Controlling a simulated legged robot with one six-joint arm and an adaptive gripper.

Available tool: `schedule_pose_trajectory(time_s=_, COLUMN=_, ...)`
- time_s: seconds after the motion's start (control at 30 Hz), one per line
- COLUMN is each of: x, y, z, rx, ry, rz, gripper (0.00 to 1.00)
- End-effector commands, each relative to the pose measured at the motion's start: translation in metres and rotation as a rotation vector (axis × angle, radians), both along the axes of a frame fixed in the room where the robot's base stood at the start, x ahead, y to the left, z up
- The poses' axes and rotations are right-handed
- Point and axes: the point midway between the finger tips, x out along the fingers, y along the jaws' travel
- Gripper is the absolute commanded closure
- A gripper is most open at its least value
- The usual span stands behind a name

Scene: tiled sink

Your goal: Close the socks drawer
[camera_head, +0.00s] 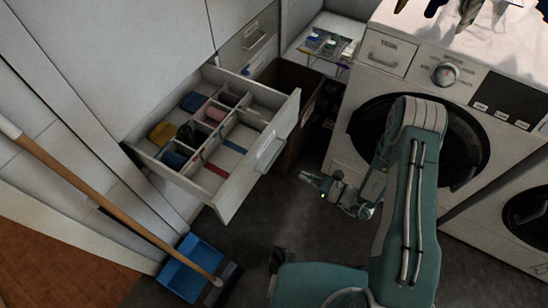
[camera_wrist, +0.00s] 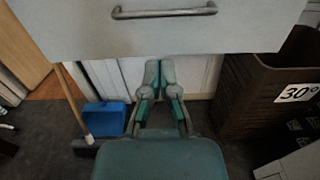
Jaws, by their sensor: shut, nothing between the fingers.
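The socks drawer (camera_head: 228,192) is pulled well out of the white cabinet. Its compartments hold rolled socks, among them blue (camera_head: 193,101), pink (camera_head: 215,114) and yellow (camera_head: 162,134) ones; some compartments look empty. Its front panel carries a metal handle (camera_head: 270,150). My gripper (camera_head: 308,178) is shut and empty, in front of the drawer and to the right of its front panel. In the wrist view the drawer front (camera_wrist: 160,37) spans the top, with its handle (camera_wrist: 165,12) above. My gripper's fingertips (camera_wrist: 160,65) show just below the panel's lower edge; contact is not visible.
A brown basket (camera_wrist: 255,85) marked 30° stands right of the drawer in the wrist view. A blue dustpan (camera_head: 187,268) and a wooden-handled broom (camera_head: 100,198) are at the lower left. A washing machine (camera_head: 375,85) stands at the right. Dark floor is clear below the drawer.

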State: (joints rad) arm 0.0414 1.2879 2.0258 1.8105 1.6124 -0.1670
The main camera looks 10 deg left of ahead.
Motion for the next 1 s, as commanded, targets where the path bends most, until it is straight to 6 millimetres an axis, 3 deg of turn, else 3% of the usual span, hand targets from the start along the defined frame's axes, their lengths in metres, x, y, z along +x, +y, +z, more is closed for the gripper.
schedule_pose_trajectory(time_s=0.6, x=0.03, y=0.106, z=0.001, rx=-0.001, ry=-0.002, rz=0.006, gripper=1.0)
schedule_pose_trajectory(time_s=0.77, x=0.034, y=0.117, z=0.001, rx=0.0, ry=-0.001, rz=0.003, gripper=1.0)
schedule_pose_trajectory(time_s=1.0, x=0.034, y=0.119, z=0.001, rx=0.0, ry=0.0, rz=0.002, gripper=1.0)
